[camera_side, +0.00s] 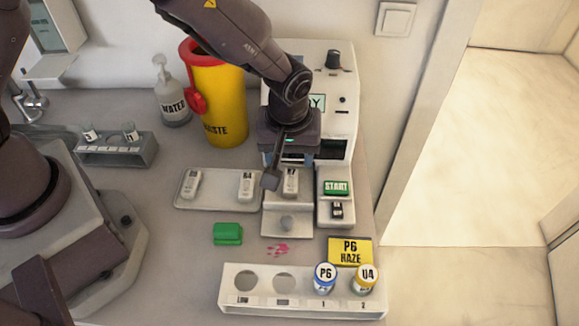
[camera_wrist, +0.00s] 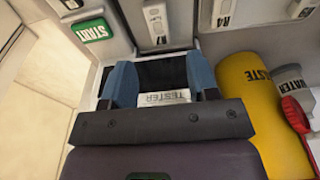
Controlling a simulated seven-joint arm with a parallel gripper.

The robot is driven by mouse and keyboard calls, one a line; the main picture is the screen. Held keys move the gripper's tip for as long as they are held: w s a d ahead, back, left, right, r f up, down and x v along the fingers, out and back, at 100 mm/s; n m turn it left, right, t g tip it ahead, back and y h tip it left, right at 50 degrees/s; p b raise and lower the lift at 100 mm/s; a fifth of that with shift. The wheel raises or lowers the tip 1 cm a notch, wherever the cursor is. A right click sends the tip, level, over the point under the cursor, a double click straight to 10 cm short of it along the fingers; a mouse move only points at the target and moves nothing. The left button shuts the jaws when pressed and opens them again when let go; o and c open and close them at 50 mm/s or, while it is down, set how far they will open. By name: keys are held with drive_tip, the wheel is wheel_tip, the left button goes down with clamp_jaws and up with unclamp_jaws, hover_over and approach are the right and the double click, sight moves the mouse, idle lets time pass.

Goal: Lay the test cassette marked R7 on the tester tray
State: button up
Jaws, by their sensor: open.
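A white cassette (camera_side: 291,182) lies lengthwise on the back part of the tester tray (camera_side: 303,224); its mark ends in 7 and looks like R7. It also shows in the wrist view (camera_wrist: 157,24). My gripper (camera_side: 289,159) is open and empty, above and behind this cassette, close to the tester's front (camera_side: 340,115). In the wrist view its blue fingers (camera_wrist: 161,88) are apart, with the tester's dark slot and label beyond them. A cassette marked R4 (camera_side: 246,186) and another cassette (camera_side: 191,184), mark unclear, lie on the grey tray (camera_side: 218,188) at left.
A green START button (camera_side: 336,188) is right of the tester tray. The yellow waste bin (camera_side: 218,105) and water bottle (camera_side: 172,95) stand behind.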

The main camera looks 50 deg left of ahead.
drive_tip(key=s+a+r+m+t+h, duration=0.1)
drive_tip(key=s+a+r+m+h, duration=0.2)
drive_tip(key=r, duration=0.6)
drive_tip(key=s+a+r+m+h, duration=0.1)
drive_tip(key=s+a+r, duration=0.35)
drive_tip(key=r, duration=0.55)
drive_tip(key=s+a+r+m+t+y, duration=0.2)
drive_tip(key=s+a+r+m, duration=0.3)
drive_tip(key=s, duration=0.4)
drive_tip(key=shift+s+a+r+t+y, duration=0.4)
drive_tip(key=shift+a+r+t, duration=0.35)
drive_tip(key=shift+a, duration=0.5)
drive_tip(key=shift+c, duration=0.4)
